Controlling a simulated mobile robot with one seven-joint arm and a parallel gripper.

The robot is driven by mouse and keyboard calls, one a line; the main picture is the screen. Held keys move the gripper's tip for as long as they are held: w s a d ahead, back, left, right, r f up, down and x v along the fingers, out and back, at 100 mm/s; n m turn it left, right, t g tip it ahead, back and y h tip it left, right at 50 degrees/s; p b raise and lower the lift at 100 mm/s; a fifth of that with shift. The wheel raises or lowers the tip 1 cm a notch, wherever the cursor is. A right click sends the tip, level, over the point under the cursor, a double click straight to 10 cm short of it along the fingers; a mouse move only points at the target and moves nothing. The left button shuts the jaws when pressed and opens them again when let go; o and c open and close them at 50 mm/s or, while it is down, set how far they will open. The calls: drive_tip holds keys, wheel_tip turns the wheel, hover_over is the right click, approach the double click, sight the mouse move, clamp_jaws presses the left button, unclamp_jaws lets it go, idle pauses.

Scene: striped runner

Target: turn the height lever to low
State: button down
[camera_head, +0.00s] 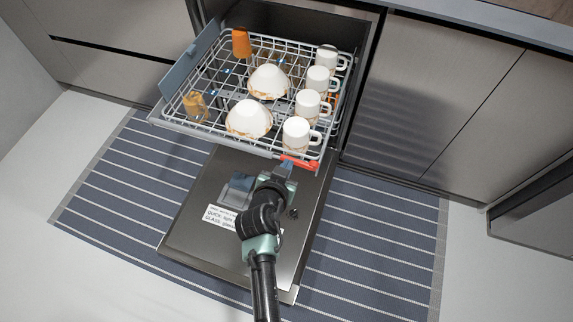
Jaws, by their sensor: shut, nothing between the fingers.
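A red-orange lever (299,162) sits at the front right corner of the upper dishwasher rack (180,124); I take it for the height lever. It looks nearly level along the rack's edge. My gripper (284,168) is shut and empty, just below and left of the lever. I cannot tell whether it touches the lever. My wrist and arm come up from the bottom and hide part of the open door (190,236).
The pulled-out rack holds upturned white bowls (249,118), several white mugs (297,132) along the right, and orange glasses (241,43) at left. A printed label (219,217) lies on the door. A striped runner (120,190) covers the floor; cabinets flank the machine.

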drive_tip(key=shift+w+f+b, duration=0.3)
drive_tip(key=shift+f+b, duration=0.25)
drive_tip(key=shift+b, duration=0.1)
drive_tip(key=shift+r, duration=0.2)
